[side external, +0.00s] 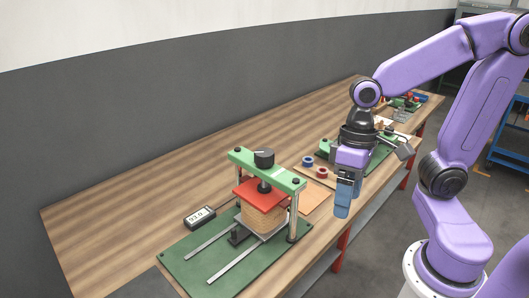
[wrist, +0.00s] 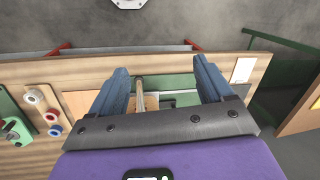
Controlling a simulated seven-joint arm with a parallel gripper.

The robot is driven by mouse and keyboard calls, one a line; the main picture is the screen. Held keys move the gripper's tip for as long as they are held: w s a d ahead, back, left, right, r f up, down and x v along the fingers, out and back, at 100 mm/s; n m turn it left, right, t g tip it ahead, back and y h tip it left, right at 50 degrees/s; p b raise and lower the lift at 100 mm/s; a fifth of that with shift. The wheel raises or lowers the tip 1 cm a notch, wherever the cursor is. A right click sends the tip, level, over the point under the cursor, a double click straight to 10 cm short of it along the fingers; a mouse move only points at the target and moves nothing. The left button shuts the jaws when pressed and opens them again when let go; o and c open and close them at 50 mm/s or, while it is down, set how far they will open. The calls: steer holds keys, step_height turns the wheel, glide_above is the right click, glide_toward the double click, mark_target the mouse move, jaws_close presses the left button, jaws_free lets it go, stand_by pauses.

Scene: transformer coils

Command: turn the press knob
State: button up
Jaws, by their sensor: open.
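The press knob (side external: 264,157) is a black round knob with a light mark on its face. It sits on top of the green crossbar (side external: 290,179) of the press. Below it, a red plate (side external: 258,192) rests on a wound tan coil block (side external: 263,215). My gripper (side external: 343,205) points down, to the right of the press and apart from it, near the table's front edge. In the wrist view my gripper (wrist: 172,80) is open, with its two blue fingers wide apart. I cannot make out the knob in the wrist view.
The left tabletop (side external: 120,215) is clear.

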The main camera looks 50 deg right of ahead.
steer(key=w+d+r+m+t+y, duration=0.1)
steer(key=w+d+r+m+y, duration=0.25)
steer(key=w+m, duration=0.85)
steer(key=m+t+y, duration=0.3)
steer(key=m+t, duration=0.2)
steer(key=m, duration=1)
glide_toward(265, 152)
steer(key=shift+h, duration=0.25)
steer(key=x, duration=1)
steer(key=shift+w+a+r, duration=0.1)
steer(key=shift+a, duration=0.05)
steer(key=c, duration=1)
